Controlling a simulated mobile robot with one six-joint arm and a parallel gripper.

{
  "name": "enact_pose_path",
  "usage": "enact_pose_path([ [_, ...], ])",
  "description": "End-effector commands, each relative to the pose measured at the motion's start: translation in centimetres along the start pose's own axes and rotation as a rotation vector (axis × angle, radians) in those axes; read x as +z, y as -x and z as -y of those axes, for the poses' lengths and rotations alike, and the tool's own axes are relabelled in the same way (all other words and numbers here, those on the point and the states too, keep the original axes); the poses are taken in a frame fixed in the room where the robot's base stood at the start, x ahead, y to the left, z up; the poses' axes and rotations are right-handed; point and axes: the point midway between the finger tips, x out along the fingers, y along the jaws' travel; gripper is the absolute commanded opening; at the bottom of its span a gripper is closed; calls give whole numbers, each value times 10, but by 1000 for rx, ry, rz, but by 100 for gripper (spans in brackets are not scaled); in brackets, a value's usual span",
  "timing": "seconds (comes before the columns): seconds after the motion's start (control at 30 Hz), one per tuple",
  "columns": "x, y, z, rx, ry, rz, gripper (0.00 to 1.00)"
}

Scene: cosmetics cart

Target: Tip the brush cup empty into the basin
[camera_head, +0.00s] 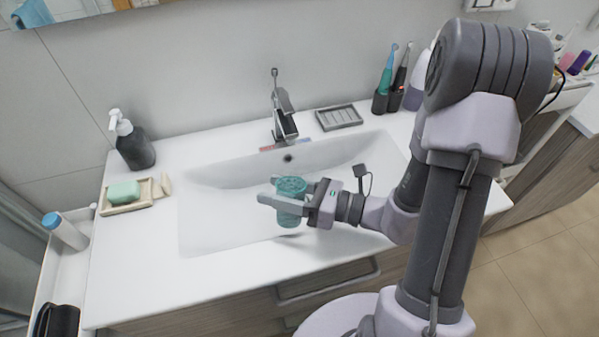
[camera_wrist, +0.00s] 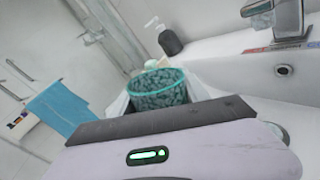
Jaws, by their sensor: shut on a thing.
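The brush cup is a teal, speckled, see-through cup (camera_head: 290,205). It is held over the basin (camera_head: 215,205) near its front side, and looks about upright. My gripper (camera_head: 283,195) is shut on the cup, with its fingers around the cup's sides. In the wrist view the cup (camera_wrist: 158,90) shows its open rim and speckled wall beyond the gripper body. The cup's inside is too small to make out, so I cannot tell what it holds. The basin (camera_wrist: 240,75) shows at the right of the wrist view, with its drain hole.
A faucet (camera_head: 283,115) stands behind the basin, with a grey soap tray (camera_head: 339,117) to its right. Electric toothbrushes (camera_head: 387,80) stand at the back right. A dark soap pump (camera_head: 133,145) and a dish with green soap (camera_head: 124,192) are on the left counter.

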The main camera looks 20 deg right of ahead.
Motion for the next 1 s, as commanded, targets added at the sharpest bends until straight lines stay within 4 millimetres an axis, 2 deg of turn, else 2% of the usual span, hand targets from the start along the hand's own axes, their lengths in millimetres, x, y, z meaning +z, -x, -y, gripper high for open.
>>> enact_pose_path([
  [0.03,8,1,-5,0,0,1,0],
  [0.1,8,1,-8,-1,13,3,0],
  [0.17,-11,1,-6,-2,93,13,0],
  [0.3,-5,3,-21,-1,211,29,0],
  [0.5,-5,4,-30,-1,333,45,0],
  [1.0,-7,4,-31,-1,367,48,0],
])
